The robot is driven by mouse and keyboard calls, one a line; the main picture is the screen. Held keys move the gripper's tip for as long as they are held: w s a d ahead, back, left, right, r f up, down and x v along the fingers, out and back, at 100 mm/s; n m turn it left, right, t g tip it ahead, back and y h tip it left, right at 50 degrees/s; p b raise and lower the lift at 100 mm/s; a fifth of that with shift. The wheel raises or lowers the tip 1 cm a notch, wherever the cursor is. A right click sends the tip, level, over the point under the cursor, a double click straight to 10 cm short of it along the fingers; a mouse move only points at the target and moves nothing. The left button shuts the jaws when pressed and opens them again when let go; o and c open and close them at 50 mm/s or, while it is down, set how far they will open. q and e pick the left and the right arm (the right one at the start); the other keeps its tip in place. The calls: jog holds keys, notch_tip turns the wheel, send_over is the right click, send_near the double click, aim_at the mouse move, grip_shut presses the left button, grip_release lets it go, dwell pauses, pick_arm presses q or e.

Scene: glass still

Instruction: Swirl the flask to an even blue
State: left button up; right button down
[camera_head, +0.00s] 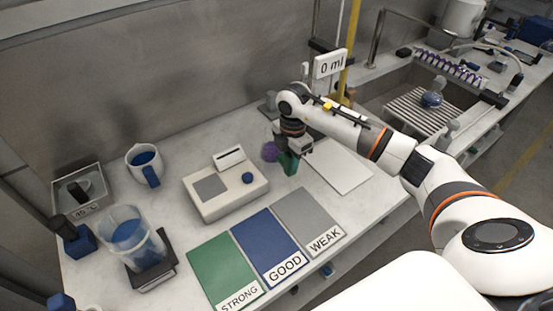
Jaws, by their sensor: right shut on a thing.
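My right gripper (291,146) reaches in from the right and is shut above the bench. It holds what looks like the flask, of which a small round purple part (269,151) shows to the left of the fingers. A green piece (289,164) shows just below the fingers; I cannot tell whether it belongs to the flask. The gripper hides most of the held thing, so I cannot tell whether its colour is even. Three colour cards lie in front: green STRONG (222,268), blue GOOD (265,240) and grey WEAK (307,216). My left gripper is not in view.
A white device with a blue knob (226,193) stands left of the gripper. A blue-filled beaker (135,236) and a jug (143,160) stand farther left. Another round vessel (433,99) sits on a slatted rack.

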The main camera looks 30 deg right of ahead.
jog(key=c, duration=1.8)
grip_release()
grip_shut()
